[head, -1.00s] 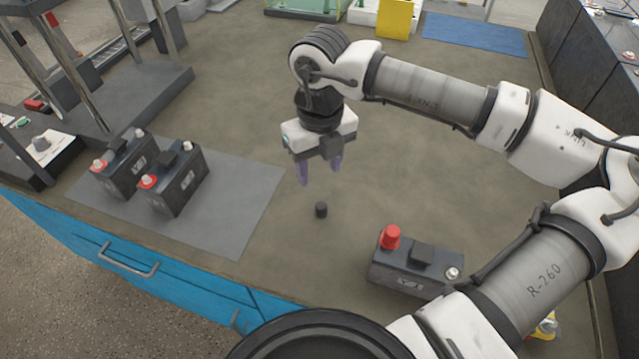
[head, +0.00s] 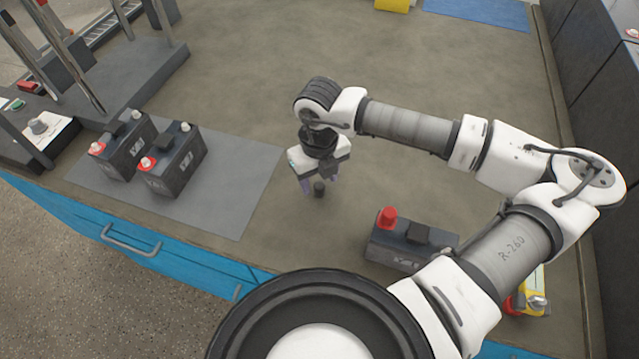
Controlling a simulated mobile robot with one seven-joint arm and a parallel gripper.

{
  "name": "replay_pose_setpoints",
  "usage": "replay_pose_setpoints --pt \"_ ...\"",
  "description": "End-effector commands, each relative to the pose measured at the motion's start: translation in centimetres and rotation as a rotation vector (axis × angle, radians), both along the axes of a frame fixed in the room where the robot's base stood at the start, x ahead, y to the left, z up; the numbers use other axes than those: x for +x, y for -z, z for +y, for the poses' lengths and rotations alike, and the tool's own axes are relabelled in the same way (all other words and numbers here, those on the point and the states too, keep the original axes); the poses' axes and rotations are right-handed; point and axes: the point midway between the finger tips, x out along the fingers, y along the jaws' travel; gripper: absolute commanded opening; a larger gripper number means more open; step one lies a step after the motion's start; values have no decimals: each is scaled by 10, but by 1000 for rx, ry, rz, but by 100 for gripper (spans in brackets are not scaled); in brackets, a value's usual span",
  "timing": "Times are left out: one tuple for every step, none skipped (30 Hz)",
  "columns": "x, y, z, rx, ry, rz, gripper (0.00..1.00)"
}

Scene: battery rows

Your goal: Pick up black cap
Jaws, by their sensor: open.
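The black cap (head: 319,190) is a small dark cylinder standing on the table, to the right of the grey mat. The gripper is open. The cap's upper part is close under the gripper body, and I cannot tell whether a finger touches it. A battery (head: 400,243) with a red cap (head: 387,217) on one terminal stands to the right and nearer.
Two batteries, one at the left (head: 123,146) and one beside it (head: 172,160), stand on the grey mat (head: 225,190). A blue drawer front (head: 140,252) lies along the near edge. A yellow and red item (head: 528,300) sits at the lower right. The table behind my gripper is clear.

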Motion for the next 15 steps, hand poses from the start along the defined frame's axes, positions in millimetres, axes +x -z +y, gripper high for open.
replay_pose_setpoints --pt "-1 6 1 2 1 4 50" --pt "0 10 0 1 1 3 50" --pt "0 14 0 1 1 3 50" --pt "0 17 0 0 0 2 50" --pt "0 19 0 0 0 1 50" --pt "0 20 0 0 0 1 50" --pt "0 21 0 1 0 0 50" --pt "0 22 0 1 0 0 50" --pt "0 22 0 0 0 0 50" --pt "0 22 0 0 0 0 50" --pt "0 22 0 0 0 0 50" --pt "0 22 0 0 0 0 50" --pt "0 22 0 0 0 0 49" --pt "0 22 0 0 0 0 45" --pt "0 22 0 0 0 0 39"
